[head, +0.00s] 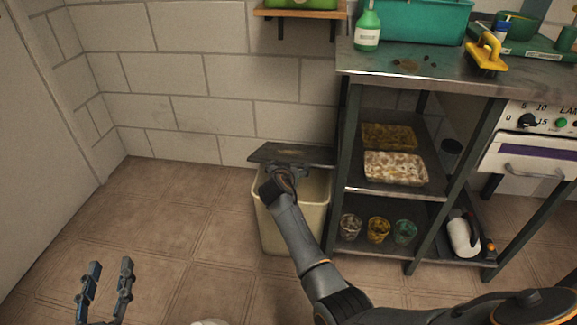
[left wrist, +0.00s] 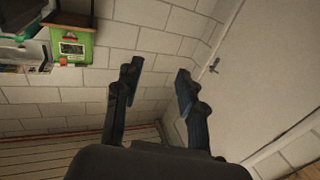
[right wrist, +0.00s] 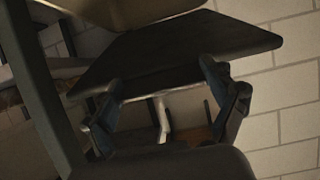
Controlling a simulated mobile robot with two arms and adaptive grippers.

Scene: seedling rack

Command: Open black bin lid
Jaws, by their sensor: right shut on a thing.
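A cream bin (head: 312,215) stands on the floor left of the metal shelf unit. Its black lid (head: 292,153) is at the top, against the wall side, and looks raised off the rim. My right gripper (head: 284,172) is at the lid's front, shut on it; the arm hides part of the bin. In the right wrist view the dark lid (right wrist: 180,50) spans above the fingers (right wrist: 165,112), with a light bar between them; the exact contact is unclear. My left gripper (head: 105,280) is open and empty over the floor; its parted fingers show in the left wrist view (left wrist: 155,85).
The shelf unit (head: 345,150) stands close to the bin's right, holding trays and several small pots. A wooden wall shelf (head: 300,14) is above. The floor at left is clear.

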